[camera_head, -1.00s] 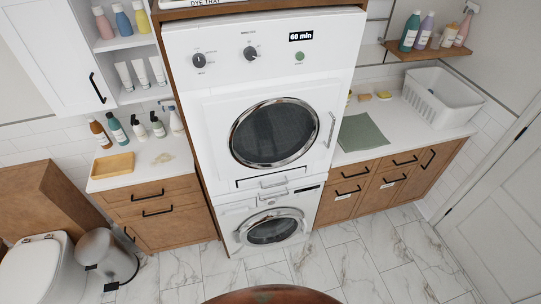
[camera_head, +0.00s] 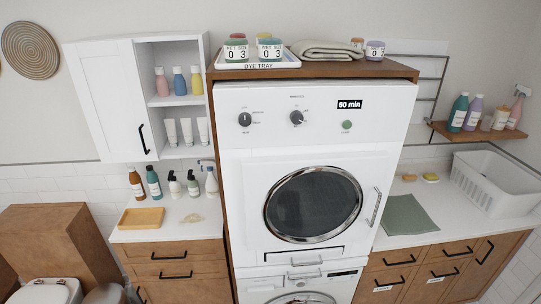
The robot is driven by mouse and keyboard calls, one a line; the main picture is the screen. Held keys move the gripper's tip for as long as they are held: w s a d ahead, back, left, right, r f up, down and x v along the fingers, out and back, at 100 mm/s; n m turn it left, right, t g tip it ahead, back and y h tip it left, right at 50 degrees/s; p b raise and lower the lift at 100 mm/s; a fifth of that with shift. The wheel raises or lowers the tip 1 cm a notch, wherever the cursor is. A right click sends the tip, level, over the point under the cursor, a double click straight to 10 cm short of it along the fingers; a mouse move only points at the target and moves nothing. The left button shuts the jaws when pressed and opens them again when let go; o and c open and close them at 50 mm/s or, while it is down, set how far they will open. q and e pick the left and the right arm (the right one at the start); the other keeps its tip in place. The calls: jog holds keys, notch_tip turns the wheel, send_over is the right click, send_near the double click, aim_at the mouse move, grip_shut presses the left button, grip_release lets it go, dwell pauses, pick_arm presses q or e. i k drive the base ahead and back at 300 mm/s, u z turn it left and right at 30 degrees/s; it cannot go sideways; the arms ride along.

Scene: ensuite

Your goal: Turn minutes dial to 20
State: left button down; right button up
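The minutes dial is most likely the middle dark knob (camera_head: 296,118) on the white control panel of the upper machine (camera_head: 318,162); its small label is too blurred to read. A second dark knob (camera_head: 245,120) sits to its left. A green button (camera_head: 347,125) is to its right. The display (camera_head: 349,104) above the button reads "60 min". The round glass door below is closed. Neither of my grippers shows in the head view.
A second machine (camera_head: 295,287) stands beneath the upper one. A wooden cabinet frame (camera_head: 226,180) surrounds them, with a dye tray (camera_head: 257,65) and jars on top. Counters flank both sides.

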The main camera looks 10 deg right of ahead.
aim_at(296, 117)
jog(key=u, duration=1.55)
jog(key=k, duration=0.9)
jog(key=z, duration=1.8)
jog(key=i, duration=0.5)
jog(key=z, duration=0.5)
jog(key=k, duration=1.1)
jog(key=u, duration=0.4)
jog(key=i, duration=0.7)
jog(key=u, duration=0.6)
